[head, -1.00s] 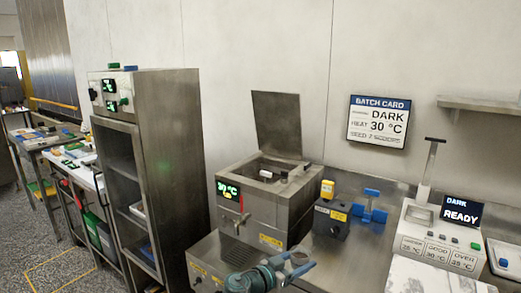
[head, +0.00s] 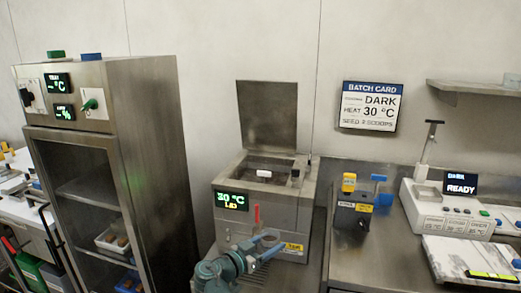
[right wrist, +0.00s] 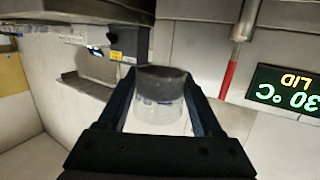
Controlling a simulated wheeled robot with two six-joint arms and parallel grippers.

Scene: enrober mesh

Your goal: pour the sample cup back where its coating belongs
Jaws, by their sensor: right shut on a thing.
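My right gripper (head: 264,246) is shut on a small clear sample cup (right wrist: 158,95), held in front of the steel melting tank (head: 240,205). In the right wrist view the cup sits between both fingers, with a dark band at one end and a clear part at the other. In the head view the cup is small and its contents cannot be made out. The tank's lid (head: 267,115) stands up and its top is open, with a small white thing (head: 264,173) there. Its display (head: 232,201) reads 30 °C and LID. My left gripper is not in view.
A red-handled tap (head: 257,214) is on the tank front, near my right gripper. A dark box with yellow and blue parts (head: 352,213) stands to the right. Farther right is a white tester reading READY (head: 445,208). A tall steel cabinet (head: 150,160) stands left.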

